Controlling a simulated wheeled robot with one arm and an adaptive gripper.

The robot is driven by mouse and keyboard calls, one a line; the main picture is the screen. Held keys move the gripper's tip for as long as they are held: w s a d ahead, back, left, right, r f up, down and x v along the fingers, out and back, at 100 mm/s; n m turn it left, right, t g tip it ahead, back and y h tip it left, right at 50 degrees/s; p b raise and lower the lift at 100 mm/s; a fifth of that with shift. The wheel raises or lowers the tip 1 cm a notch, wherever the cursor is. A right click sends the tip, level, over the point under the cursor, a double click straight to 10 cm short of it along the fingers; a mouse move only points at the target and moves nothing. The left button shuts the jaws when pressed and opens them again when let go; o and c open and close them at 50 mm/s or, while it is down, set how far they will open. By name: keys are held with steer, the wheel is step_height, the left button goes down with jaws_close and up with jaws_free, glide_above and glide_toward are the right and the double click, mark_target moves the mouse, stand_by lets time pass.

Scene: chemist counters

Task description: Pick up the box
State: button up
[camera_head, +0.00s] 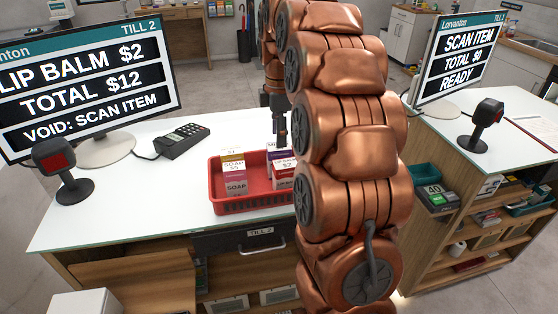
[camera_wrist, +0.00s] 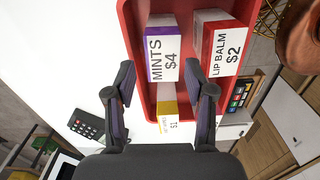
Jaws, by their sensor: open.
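Several small boxes stand in a red tray (camera_head: 256,206) on the white counter. In the wrist view a purple-and-white MINTS box (camera_wrist: 162,55) is ahead of my fingertips, roughly between them. A red LIP BALM box (camera_wrist: 222,45) is to its right. A yellow-labelled box (camera_wrist: 167,112) shows between my fingers, lower in that view. In the head view a SOAP box (camera_head: 235,184) stands at the tray's left and the LIP BALM box (camera_head: 283,176) at its right. My gripper (camera_wrist: 162,92) is open and empty, above the tray; my arm hides the tray's right end in the head view.
A card reader (camera_head: 182,140) lies left of the tray. The till screen (camera_head: 88,82) reads lip balm $2, total $12 and VOID: SCAN ITEM. A scanner (camera_head: 62,170) stands at the counter's left. Bare counter (camera_head: 120,212) lies left of the tray.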

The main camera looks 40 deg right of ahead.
mark_target(279, 155)
steer(key=shift+s+a+f+p, duration=0.1)
steer(key=shift+f+p, duration=0.55)
steer(key=shift+f, duration=1.15)
steer(key=shift+a+f+p, duration=0.1)
steer(key=shift+f+p, duration=0.5)
steer(key=shift+f, duration=1.15)
steer(key=c, duration=0.9)
steer(key=shift+c, duration=0.2)
